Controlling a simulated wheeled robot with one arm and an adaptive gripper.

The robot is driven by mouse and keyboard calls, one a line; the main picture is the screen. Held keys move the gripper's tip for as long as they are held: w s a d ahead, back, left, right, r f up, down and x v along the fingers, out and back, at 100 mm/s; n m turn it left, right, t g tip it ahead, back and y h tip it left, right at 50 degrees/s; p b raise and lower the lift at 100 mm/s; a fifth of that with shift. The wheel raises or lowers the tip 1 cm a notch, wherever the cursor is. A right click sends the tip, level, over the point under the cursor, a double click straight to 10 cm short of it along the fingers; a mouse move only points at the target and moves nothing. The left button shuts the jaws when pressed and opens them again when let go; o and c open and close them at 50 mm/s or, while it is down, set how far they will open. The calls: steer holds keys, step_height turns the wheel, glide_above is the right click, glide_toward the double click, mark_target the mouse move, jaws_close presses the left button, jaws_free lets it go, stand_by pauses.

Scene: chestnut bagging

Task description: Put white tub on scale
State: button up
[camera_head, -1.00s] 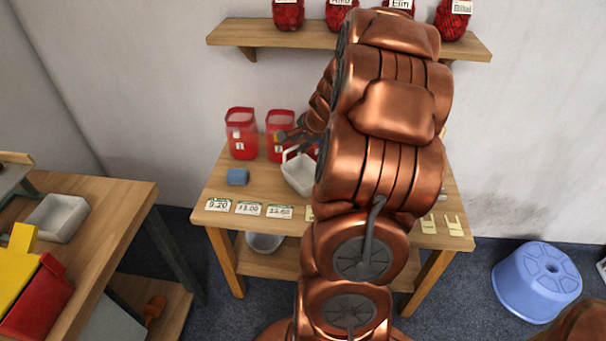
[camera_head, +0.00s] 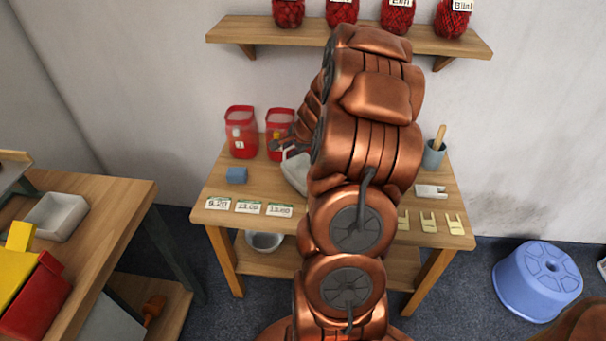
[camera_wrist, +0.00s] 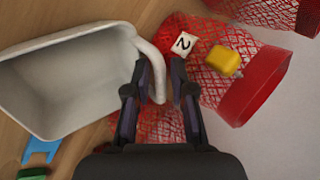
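The white tub (camera_head: 294,172) stands on the back table, partly hidden by my arm in the head view. My gripper (camera_head: 284,146) is small and partly hidden in the head view. I cannot clearly identify a scale in either view.
Red mesh containers (camera_head: 241,132) stand behind the tub, close to my fingers in the wrist view. A cup with a wooden handle (camera_head: 435,154) stands at the right. A white tray (camera_head: 57,217) sits on the left table.

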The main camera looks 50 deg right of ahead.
jaws_close()
steer(key=shift+r, duration=0.1)
stand_by(0.4)
